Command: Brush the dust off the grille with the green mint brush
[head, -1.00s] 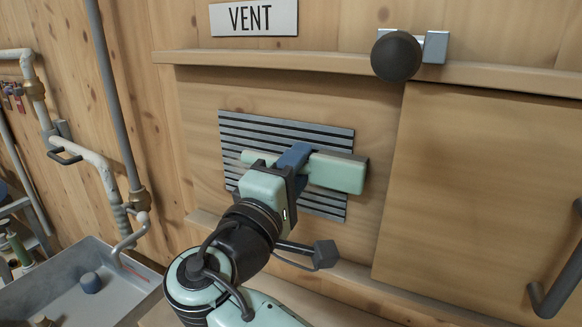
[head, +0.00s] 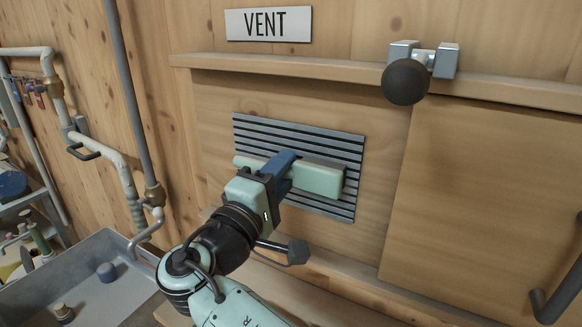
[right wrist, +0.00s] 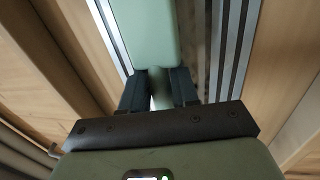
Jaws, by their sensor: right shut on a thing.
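The grille (head: 320,138) is a dark slatted panel with light bars on the wooden wall below the VENT sign. My right gripper (head: 282,168) is in front of it, shut on the mint green brush (head: 318,178). The brush lies sideways across the grille's middle and hides part of it. I cannot tell whether its bristles touch the slats. In the right wrist view the brush (right wrist: 146,35) extends from between the two dark fingers (right wrist: 160,88), with the slats (right wrist: 230,45) beside it. No dust can be made out on the visible slats. My left gripper is not in view.
A wooden ledge (head: 350,75) runs above the grille, with a black knob (head: 405,82) on it. A wooden panel (head: 480,190) with a dark handle (head: 560,285) is at right. A grey basin (head: 125,295) and pipes (head: 105,153) are at left.

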